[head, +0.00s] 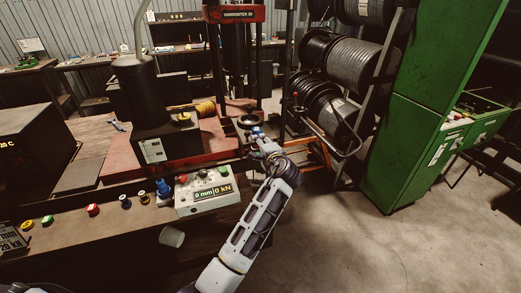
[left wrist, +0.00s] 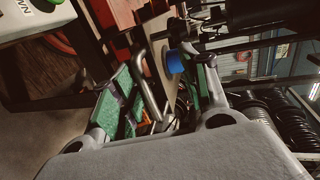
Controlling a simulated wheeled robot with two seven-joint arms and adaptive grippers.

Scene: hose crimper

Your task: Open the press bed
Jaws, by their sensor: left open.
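The press has a red top beam (head: 234,14) and a red base (head: 115,175), with dark columns between them. In the head view my left gripper (head: 260,141) is at the press's front right, beside small blue parts. In the left wrist view my left gripper (left wrist: 165,72) is open, with green pads on its fingers. A bent metal bar (left wrist: 148,85) and a blue knob (left wrist: 174,62) show between the fingers. I cannot tell whether either touches a pad. I cannot make out the press bed's outline. My right gripper is not in view.
Hose reels (head: 352,66) and a green cabinet (head: 420,120) stand right. The floor at lower right is clear.

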